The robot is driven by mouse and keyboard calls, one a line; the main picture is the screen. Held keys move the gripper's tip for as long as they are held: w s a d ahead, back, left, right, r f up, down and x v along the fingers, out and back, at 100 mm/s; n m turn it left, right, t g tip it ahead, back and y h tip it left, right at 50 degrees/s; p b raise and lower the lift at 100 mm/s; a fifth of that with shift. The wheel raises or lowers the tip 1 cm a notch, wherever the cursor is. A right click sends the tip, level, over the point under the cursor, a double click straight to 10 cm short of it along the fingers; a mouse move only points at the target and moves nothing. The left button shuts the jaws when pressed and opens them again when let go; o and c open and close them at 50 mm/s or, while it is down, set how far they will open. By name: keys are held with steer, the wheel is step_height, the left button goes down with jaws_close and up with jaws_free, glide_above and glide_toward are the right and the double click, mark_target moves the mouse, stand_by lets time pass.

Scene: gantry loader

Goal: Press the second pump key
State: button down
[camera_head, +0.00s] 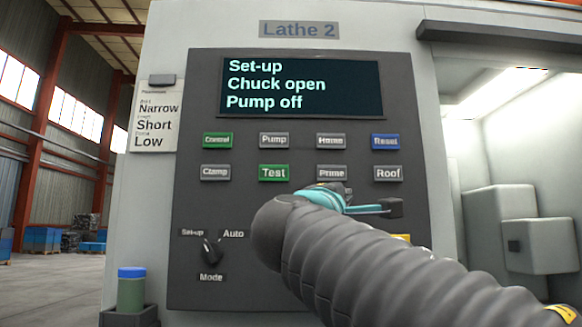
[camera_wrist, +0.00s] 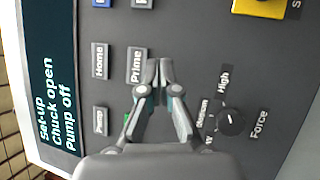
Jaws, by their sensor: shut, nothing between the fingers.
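The lathe's dark control panel (camera_head: 200,260) has two rows of labelled keys. A grey Pump key (camera_head: 274,140) is second in the top row; it also shows in the wrist view (camera_wrist: 100,121). Below it is the green Test key (camera_head: 273,173), and to the right of that the grey Prime key (camera_head: 332,171), also in the wrist view (camera_wrist: 137,66). Only one key reads Pump. My gripper (camera_wrist: 160,72) is shut and empty, its fingertips beside the Prime key's lower edge. Whether they touch the panel I cannot tell. The display (camera_head: 300,88) reads Set-up, Chuck open, Pump off.
A Mode dial (camera_head: 211,252) points toward Set-up. The wrist view shows a Force dial (camera_wrist: 231,122) and a yellow button (camera_wrist: 262,6). A card (camera_head: 154,122) hangs left.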

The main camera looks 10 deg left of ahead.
mark_target(273, 138)
steer(key=s+a+r+n+t, duration=0.2)
steer(key=s+a+r+t, duration=0.3)
steer(key=a+r, duration=0.6)
steer(key=shift+s+r+n, duration=0.3)
steer(key=shift+s+r, duration=0.45)
steer(key=shift+s, duration=0.3)
steer(key=shift+w+y, duration=0.1)
steer(key=shift+y, duration=0.3)
steer(key=w+p, duration=0.1)
steer(key=w, duration=0.1)
steer(key=w+a+p, duration=0.1)
steer(key=w, duration=0.1)
steer(key=w+p, duration=0.1)
steer(key=w, duration=0.2)
steer(key=shift+a, duration=0.4)
steer(key=shift+w+a, duration=0.15)
steer(key=shift+w, duration=0.6)
steer(key=shift+w+h, duration=0.15)
steer(key=shift+h, duration=0.15)
steer(key=shift+w, duration=0.25)
